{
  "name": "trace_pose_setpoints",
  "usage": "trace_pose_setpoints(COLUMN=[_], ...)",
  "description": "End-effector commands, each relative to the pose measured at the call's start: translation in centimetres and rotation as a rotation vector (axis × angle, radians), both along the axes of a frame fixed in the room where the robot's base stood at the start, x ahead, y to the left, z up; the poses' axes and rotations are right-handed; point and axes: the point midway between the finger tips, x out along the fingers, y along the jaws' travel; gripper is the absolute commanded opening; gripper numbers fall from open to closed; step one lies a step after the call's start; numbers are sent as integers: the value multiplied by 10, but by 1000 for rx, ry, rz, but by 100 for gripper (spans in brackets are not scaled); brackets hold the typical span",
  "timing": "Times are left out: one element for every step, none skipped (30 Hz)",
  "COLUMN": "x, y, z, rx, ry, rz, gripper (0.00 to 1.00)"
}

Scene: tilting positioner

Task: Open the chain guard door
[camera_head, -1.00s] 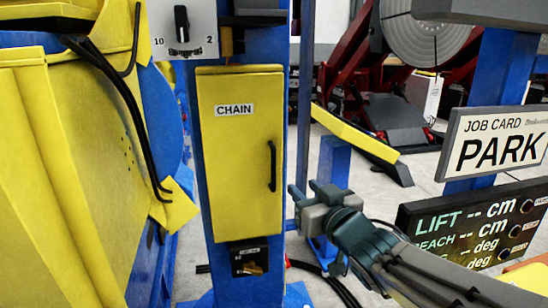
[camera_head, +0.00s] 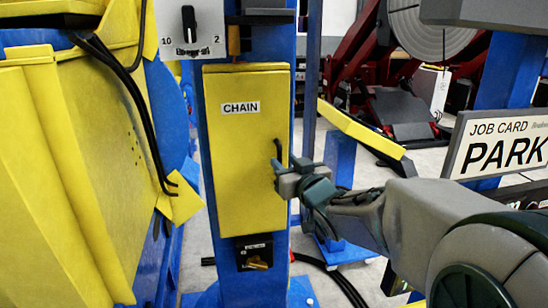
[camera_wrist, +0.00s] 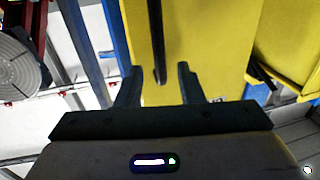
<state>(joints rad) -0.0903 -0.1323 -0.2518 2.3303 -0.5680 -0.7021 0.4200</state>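The chain guard door (camera_head: 240,170) is a yellow panel labelled CHAIN on a blue column, and it looks closed. Its black vertical handle (camera_head: 278,150) is on the right side, with its lower part hidden behind my gripper (camera_head: 281,174). My gripper is at the door's right edge, at the handle. In the wrist view, my gripper (camera_wrist: 160,77) is open, with its two dark fingers apart. The black handle (camera_wrist: 158,42) lies between them against the yellow door (camera_wrist: 205,45), with a visible gap on each side. Contact cannot be seen.
A dial panel (camera_head: 188,28) is above the door and a small black box (camera_head: 253,253) below it. Large yellow machinery (camera_head: 60,170) with black cables fills the left. A job card sign (camera_head: 505,143) reading PARK stands at right. Floor shows behind my arm.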

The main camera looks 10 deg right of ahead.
Motion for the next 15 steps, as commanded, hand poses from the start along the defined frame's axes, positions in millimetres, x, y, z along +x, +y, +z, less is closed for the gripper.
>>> trace_pose_setpoints(x=[7,10,13,16,18,20,21,23,24,24,25,25,25,25,25], y=[1,2,3,3,3,4,4,5,5,5,5,5,5,5,5], z=[1,1,1,1,1,1,0,0,0,0,0,0,0,0,0], rx=[0,0,1,0,0,0,-1,-1,-1,-1,-1,-1,-1,0,0], ry=[2,2,2,2,1,1,1,1,1,1,1,0,0,0,0], rz=[1,0,0,0,0,0,0,0,0,0,0,0,0,0,0], gripper=[34,34,34,34,34,34,34,34,34,34,34,34,34,34,34])
